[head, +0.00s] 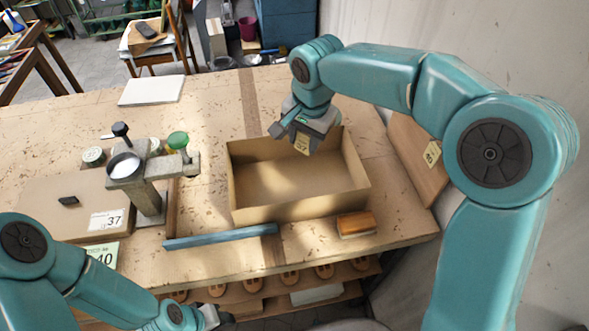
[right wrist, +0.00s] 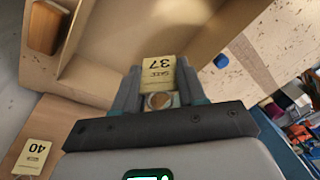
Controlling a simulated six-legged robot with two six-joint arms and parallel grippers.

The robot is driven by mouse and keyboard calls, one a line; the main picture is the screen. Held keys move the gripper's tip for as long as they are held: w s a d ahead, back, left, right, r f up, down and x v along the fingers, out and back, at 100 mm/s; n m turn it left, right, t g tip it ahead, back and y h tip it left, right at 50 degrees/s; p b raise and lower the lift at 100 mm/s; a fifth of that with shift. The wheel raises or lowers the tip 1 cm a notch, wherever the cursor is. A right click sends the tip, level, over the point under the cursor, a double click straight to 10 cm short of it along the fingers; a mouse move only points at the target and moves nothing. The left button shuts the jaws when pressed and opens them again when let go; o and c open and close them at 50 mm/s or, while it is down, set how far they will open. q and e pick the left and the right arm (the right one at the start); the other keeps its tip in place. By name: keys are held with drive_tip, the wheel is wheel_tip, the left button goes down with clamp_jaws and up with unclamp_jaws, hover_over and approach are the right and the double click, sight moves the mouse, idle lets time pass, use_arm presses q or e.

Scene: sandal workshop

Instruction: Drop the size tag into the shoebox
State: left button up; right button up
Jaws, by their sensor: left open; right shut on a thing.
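The size tag (head: 302,144) is a small yellow card marked 37. My right gripper (head: 304,134) is shut on it. In the right wrist view the tag (right wrist: 158,72) stands out between the two fingertips, its number upside down. The shoebox (head: 300,209) is an open, empty tan box in the middle of the bench. My left gripper (head: 217,317) is open and empty at the bottom, in front of the bench edge.
A blue bar (head: 220,237) lies along the front edge. A metal stand (head: 148,190) and a lid labelled 37 (head: 60,195) are left. A board tagged 40 (head: 415,150) leans at right.

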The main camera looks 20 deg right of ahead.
sight(303, 152)
drive_tip(key=shift+w+a, duration=0.1)
wheel_tip(303, 152, down, 5)
drive_tip(key=b, duration=0.4)
drive_tip(key=shift+f+b, duration=0.35)
drive_tip(key=shift+f, duration=0.05)
drive_tip(key=shift+r, duration=0.1)
drive_tip(key=o, duration=0.8)
drive_tip(key=shift+o, duration=1.4)
